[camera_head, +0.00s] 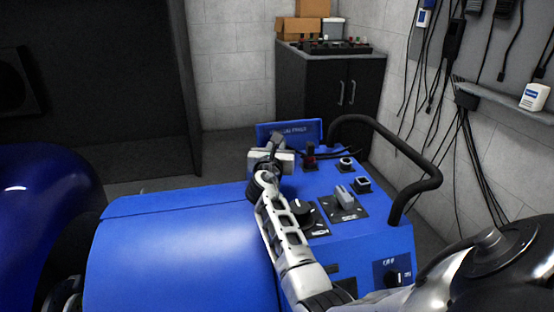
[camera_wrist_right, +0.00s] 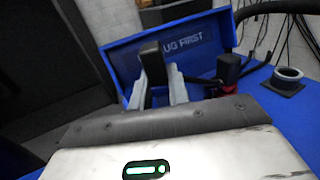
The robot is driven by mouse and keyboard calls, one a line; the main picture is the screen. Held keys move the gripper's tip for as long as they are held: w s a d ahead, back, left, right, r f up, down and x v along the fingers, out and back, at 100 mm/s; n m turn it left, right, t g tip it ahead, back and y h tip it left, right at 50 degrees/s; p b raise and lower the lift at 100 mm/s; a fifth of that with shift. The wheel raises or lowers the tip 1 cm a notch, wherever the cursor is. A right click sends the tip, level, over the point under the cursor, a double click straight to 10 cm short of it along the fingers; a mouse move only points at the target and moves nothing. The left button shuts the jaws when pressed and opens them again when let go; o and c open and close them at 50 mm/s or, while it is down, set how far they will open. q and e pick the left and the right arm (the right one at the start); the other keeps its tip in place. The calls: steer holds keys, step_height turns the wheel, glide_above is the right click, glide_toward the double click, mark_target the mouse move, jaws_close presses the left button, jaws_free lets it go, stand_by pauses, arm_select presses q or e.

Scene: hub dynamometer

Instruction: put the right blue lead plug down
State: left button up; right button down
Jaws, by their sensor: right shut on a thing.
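My right gripper (camera_head: 270,157) is over the far end of the blue machine top, in front of an upright blue panel (camera_head: 302,130). In the right wrist view its two pale fingers (camera_wrist_right: 158,88) are shut on a dark block-shaped plug (camera_wrist_right: 151,56), taken as the right blue lead plug. The plug sticks up above the fingertips, before the blue panel (camera_wrist_right: 200,42) with white lettering partly reading "UG FIRST". No blue colour shows on the plug, and its lower end is hidden. I cannot tell whether it touches a surface. My left gripper is not in view.
A red and black plug (camera_head: 310,156) stands right of my gripper. Round sockets (camera_head: 346,162) (camera_head: 362,184), a black knob (camera_head: 301,207) and a grey switch (camera_head: 345,196) sit on the blue top (camera_head: 353,240). A black rail (camera_head: 408,155) bounds the right side.

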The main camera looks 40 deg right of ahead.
steer(key=shift+f, duration=1.1)
steer(key=shift+f+b, duration=0.1)
steer(key=shift+b, duration=0.2)
steer(key=c, duration=1.3)
jaws_free()
steer(key=shift+c, duration=0.2)
